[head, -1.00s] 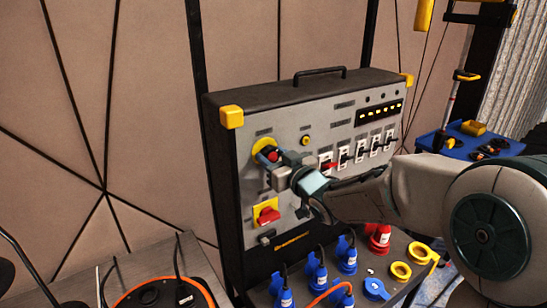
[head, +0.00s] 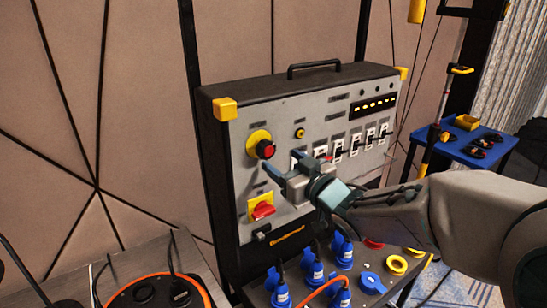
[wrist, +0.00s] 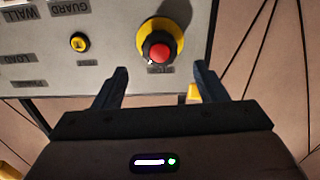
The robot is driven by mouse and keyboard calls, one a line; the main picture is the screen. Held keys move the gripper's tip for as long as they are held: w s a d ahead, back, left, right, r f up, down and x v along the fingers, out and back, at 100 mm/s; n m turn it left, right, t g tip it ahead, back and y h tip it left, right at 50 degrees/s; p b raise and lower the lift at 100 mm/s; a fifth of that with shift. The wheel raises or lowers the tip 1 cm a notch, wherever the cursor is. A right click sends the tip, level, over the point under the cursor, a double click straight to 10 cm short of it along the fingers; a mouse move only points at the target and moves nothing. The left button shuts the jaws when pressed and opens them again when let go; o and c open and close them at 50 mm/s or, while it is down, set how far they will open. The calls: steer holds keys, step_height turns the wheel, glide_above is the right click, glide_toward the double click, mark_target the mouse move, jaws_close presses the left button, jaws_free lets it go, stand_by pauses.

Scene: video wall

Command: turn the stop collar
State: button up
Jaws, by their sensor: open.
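The stop button has a red face (head: 269,150) in a dark collar and sits on a round yellow plate (head: 256,138) at the upper left of the panel. My gripper (head: 284,166) is open and empty, standing off the panel just below and right of the button. In the wrist view its two fingers (wrist: 161,68) are spread either side of the button, not touching it.
A red rotary switch (head: 263,211) on a yellow plate is below the button. A small yellow button (head: 300,133) and a row of breakers (head: 355,146) are to the right. Blue plugs (head: 315,270) and an orange cable crowd the shelf below. A blue table (head: 478,150) stands at right.

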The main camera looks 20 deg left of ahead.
steer(key=v, duration=0.6)
steer(key=shift+d, duration=0.15)
steer(key=d+f+m+h, duration=0.3)
steer(key=d+h, duration=0.3)
steer(key=d, duration=0.2)
steer(key=d+f+m+h, duration=0.35)
steer(key=d+h, duration=0.25)
steer(key=d, duration=0.3)
steer(key=s+d+f+m+g, duration=0.1)
steer(key=s+d+f+g, duration=0.1)
steer(key=s, duration=0.4)
steer(key=s+d+f+m+g+h, duration=0.1)
steer(key=s+d+f+g, duration=0.1)
steer(key=s+g, duration=0.2)
steer(key=s+d+f+m+g, duration=0.2)
steer(key=s+f, duration=0.1)
steer(key=s, duration=0.5)
steer(key=shift+d+g+h, duration=0.2)
steer(key=shift+g+h, duration=0.1)
steer(key=shift+g, duration=0.1)
